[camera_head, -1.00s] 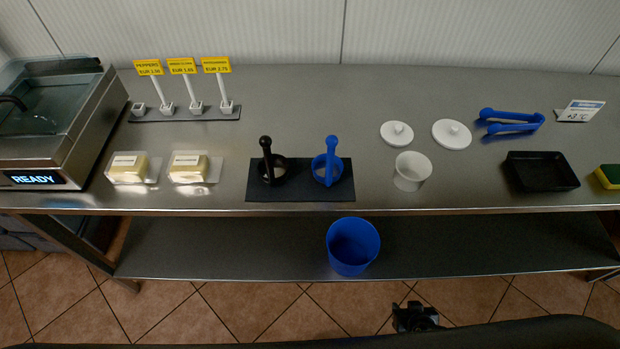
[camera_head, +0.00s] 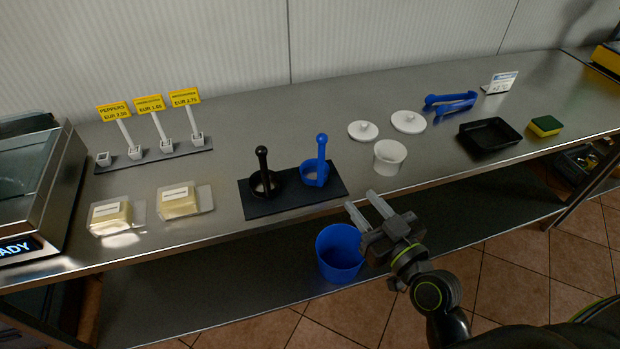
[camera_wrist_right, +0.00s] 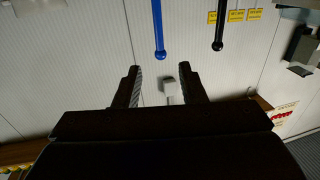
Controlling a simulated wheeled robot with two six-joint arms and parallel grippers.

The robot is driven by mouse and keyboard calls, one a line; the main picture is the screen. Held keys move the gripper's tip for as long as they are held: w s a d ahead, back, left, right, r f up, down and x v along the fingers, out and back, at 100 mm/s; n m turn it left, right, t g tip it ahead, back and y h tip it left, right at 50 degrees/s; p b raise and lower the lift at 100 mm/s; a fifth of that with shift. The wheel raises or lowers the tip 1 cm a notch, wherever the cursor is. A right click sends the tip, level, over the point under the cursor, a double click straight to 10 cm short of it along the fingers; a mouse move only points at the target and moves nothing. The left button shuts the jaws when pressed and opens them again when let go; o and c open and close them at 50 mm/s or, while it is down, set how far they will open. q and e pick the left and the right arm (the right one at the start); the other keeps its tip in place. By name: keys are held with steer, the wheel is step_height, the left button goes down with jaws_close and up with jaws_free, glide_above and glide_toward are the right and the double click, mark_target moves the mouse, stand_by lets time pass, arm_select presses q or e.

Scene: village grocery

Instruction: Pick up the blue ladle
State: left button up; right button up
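The blue ladle (camera_head: 319,164) stands upright, handle up, on a dark mat (camera_head: 290,201) on the steel counter. A black ladle (camera_head: 263,172) stands on the same mat to its left. My right gripper (camera_head: 369,207) is in front of the counter's edge, below and right of the blue ladle, apart from it. Its fingers are spread with nothing between them. In the right wrist view the open fingers (camera_wrist_right: 157,88) show, with the blue handle (camera_wrist_right: 158,30) and the black handle (camera_wrist_right: 218,28) beyond them, upside down. My left gripper is not in view.
A white cup (camera_head: 389,158) stands right of the mat, with two white lids (camera_head: 408,122) behind. Blue tongs (camera_head: 450,103), a black tray (camera_head: 489,136) and a sponge (camera_head: 545,125) are farther right. A blue bucket (camera_head: 340,254) sits on the lower shelf. Packaged blocks (camera_head: 179,201) lie left.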

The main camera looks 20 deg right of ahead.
steer(key=p, duration=0.4)
glide_toward(323, 154)
steer(key=x, duration=0.4)
steer(key=shift+w+f, duration=0.1)
steer(key=shift+w, duration=0.1)
steer(key=shift+w+f, duration=0.1)
steer(key=shift+w, duration=0.55)
steer(key=shift+w+a+r+p, duration=0.15)
steer(key=shift+w+r+p, duration=0.05)
steer(key=shift+w+p, duration=0.25)
steer(key=p+x, duration=0.1)
steer(key=x, duration=0.3)
steer(key=shift+r+p, duration=0.1)
steer(key=shift+p, duration=0.25)
steer(key=shift+w+a, duration=0.1)
steer(key=shift+w, duration=0.05)
jaws_close()
